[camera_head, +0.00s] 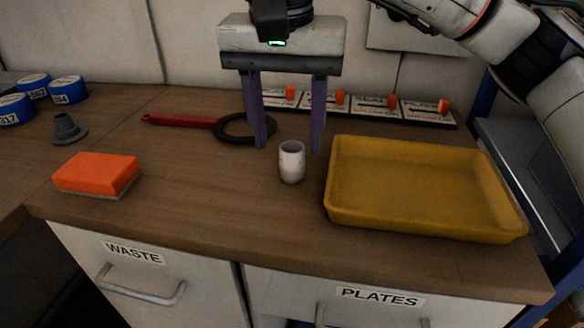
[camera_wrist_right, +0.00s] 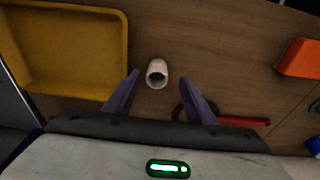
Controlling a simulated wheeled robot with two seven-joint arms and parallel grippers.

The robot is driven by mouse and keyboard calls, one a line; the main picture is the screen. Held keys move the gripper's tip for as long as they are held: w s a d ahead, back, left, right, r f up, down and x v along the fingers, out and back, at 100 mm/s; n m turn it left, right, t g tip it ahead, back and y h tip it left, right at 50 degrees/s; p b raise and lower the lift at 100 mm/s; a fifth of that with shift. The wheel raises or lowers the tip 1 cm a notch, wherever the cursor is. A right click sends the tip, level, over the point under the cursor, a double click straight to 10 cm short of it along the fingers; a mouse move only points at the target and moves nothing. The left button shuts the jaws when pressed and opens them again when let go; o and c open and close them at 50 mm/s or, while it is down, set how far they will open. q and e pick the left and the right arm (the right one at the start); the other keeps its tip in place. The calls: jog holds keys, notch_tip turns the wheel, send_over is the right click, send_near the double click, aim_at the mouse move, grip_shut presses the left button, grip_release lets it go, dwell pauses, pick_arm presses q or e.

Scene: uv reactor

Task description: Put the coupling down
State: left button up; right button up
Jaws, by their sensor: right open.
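The coupling, a small white hollow cylinder (camera_head: 291,163), stands upright on the wooden counter, just left of the yellow tray. It also shows in the right wrist view (camera_wrist_right: 157,73), where its open end faces the camera. My right gripper (camera_head: 289,150) is open and empty above the counter, behind the coupling in the head view. In the wrist view the coupling lies beyond and between the two purple fingertips, apart from both. My left gripper is not in view.
A yellow tray (camera_head: 343,218) stands at the right. A red-handled strap wrench (camera_head: 185,121) lies behind, near a row of labelled switches (camera_head: 390,106). An orange sponge (camera_head: 97,174), a grey cone-shaped part (camera_head: 66,130) and blue rolls (camera_head: 68,90) are at left. Counter between sponge and coupling is clear.

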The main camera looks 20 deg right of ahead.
aim_at(292, 149)
jog(key=f, duration=0.2)
jog(key=d+f, duration=0.1)
jog(key=f, duration=0.1)
jog(key=shift+w+b, duration=0.25)
jog(key=shift+b, duration=0.05)
jog(key=shift+r, duration=0.1)
jog(key=c, duration=1.2)
jog(key=shift+r, duration=0.1)
